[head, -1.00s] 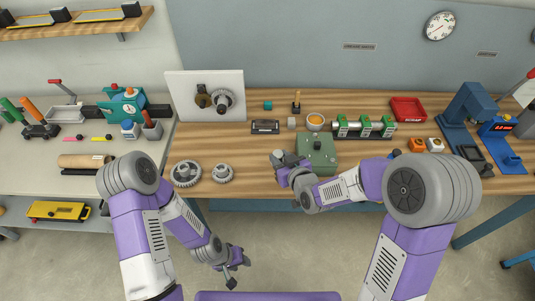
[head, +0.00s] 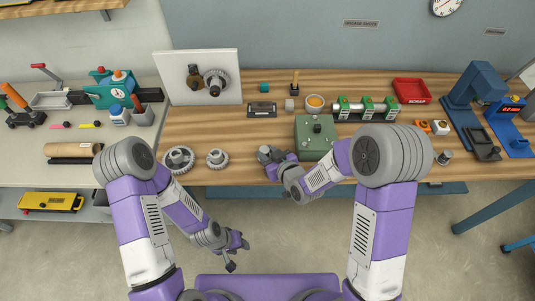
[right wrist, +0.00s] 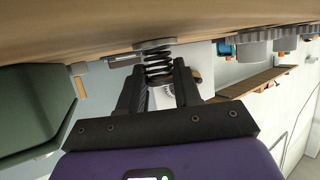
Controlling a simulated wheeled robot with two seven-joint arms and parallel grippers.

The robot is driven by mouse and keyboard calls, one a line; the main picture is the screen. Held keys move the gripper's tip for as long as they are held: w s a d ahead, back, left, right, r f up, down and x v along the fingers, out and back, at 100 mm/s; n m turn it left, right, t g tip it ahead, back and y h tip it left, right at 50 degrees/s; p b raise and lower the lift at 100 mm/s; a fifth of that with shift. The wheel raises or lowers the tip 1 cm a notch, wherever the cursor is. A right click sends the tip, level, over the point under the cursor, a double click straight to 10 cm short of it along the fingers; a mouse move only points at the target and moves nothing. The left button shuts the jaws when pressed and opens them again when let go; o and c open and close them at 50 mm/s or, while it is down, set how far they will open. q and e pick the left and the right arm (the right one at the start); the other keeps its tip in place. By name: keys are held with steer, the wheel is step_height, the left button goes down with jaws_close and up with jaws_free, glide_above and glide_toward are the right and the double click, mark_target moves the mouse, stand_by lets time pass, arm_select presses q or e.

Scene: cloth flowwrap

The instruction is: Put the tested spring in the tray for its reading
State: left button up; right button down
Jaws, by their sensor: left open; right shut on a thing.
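In the right wrist view a dark coil spring (right wrist: 157,66) sits between the fingers of my right gripper (right wrist: 160,82), which is shut on it. The spring's far end is close to a grey disc at the wooden bench; I cannot tell whether they touch. In the head view my right gripper (head: 268,153) is over the bench's front part, left of the green box (head: 315,138), and the spring is too small to make out. My left gripper (head: 234,256) is open and empty in front of the bench. A red tray (head: 411,91) stands at the back right.
Two gears (head: 179,160) lie left of my right gripper. A blue press (head: 473,95) and a blue device with a red display (head: 510,110) stand at right. A small metal cylinder (head: 444,157) is near the front edge.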

steer(key=shift+r, duration=0.15)
steer(key=c, duration=1.2)
jaws_free()
steer(key=shift+f, duration=0.2)
steer(key=o, duration=0.4)
steer(key=shift+r, duration=0.15)
